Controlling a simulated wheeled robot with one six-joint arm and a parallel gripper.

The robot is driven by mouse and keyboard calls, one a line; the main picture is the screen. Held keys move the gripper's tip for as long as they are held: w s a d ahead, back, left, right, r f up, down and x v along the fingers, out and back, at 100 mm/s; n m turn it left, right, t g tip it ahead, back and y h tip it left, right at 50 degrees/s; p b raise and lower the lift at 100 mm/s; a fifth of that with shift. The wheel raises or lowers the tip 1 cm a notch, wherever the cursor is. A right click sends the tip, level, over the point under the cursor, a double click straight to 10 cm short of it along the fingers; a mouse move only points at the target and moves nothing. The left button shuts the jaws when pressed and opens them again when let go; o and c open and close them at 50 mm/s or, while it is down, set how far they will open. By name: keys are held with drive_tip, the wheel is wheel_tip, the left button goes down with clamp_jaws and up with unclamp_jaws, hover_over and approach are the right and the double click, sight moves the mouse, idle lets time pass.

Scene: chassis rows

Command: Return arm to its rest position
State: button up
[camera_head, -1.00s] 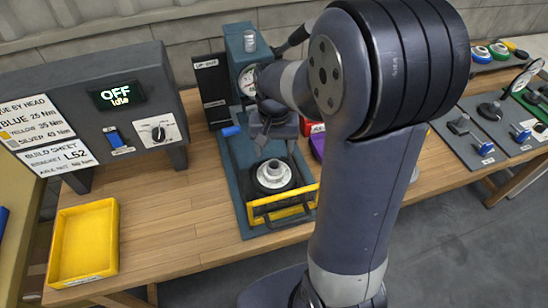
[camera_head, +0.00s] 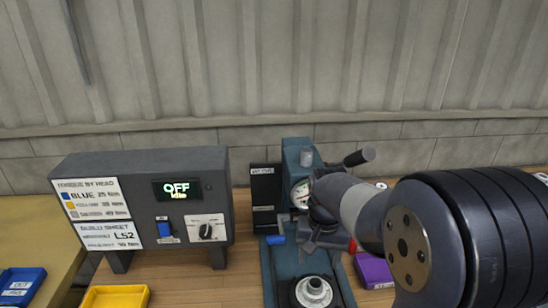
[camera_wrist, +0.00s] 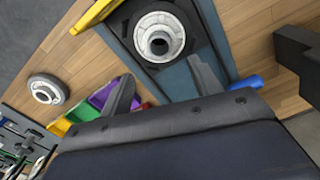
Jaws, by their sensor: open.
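My gripper (camera_head: 322,240) is at the press-like blue station in the head view, below its gauge. In the wrist view my gripper (camera_wrist: 162,88) shows two dark fingers set apart, with nothing between them. A pale metal ring-shaped part (camera_wrist: 160,38) sits in a black round holder beyond the fingertips, apart from them. The same part shows in the head view (camera_head: 314,291), below my gripper. My arm comes in from the right and hides part of the bench.
A control box (camera_head: 150,205) with an "OFF Idle" display stands left of the blue station (camera_head: 298,160). A yellow tray (camera_head: 115,297) and blue bins (camera_head: 20,285) are at lower left. A purple bin (camera_head: 373,270) is close right of my gripper. Another ring part (camera_wrist: 45,89) lies on the wood.

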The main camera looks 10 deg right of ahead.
sight(316, 278)
wheel_tip(316, 278, down, 9)
drive_tip(key=shift+r, duration=0.15)
drive_tip(key=shift+r+p, duration=0.4)
drive_tip(key=shift+p, duration=0.05)
drive_tip(key=shift+f, duration=0.1)
